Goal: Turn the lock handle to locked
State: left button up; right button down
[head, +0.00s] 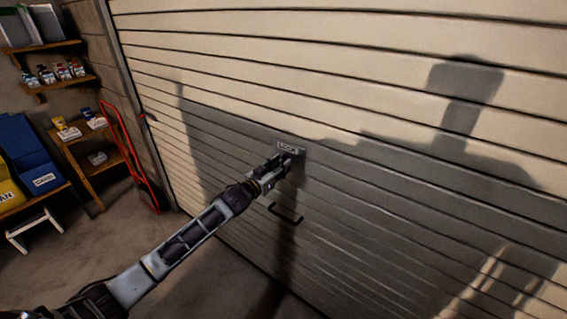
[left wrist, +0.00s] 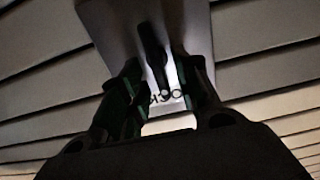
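The lock handle (left wrist: 152,50) is a dark narrow lever on a pale plate on the garage door. In the left wrist view it stands between my left gripper's two fingers (left wrist: 160,82), which are apart with pale plate showing between them and the lever. I cannot tell whether either finger touches it. My left gripper (head: 283,165) is at the door and hides most of the handle there. My right gripper is out of view.
The ribbed garage door (head: 400,100) fills the right side, with my shadow on it. A dark pull handle (head: 286,214) is below the lock. A red hand truck (head: 130,155), wooden shelves (head: 85,165) and a blue bin (head: 28,155) stand at the left.

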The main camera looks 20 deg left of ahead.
pick_arm(q)
jog(key=shift+x, duration=1.1)
grip_shut()
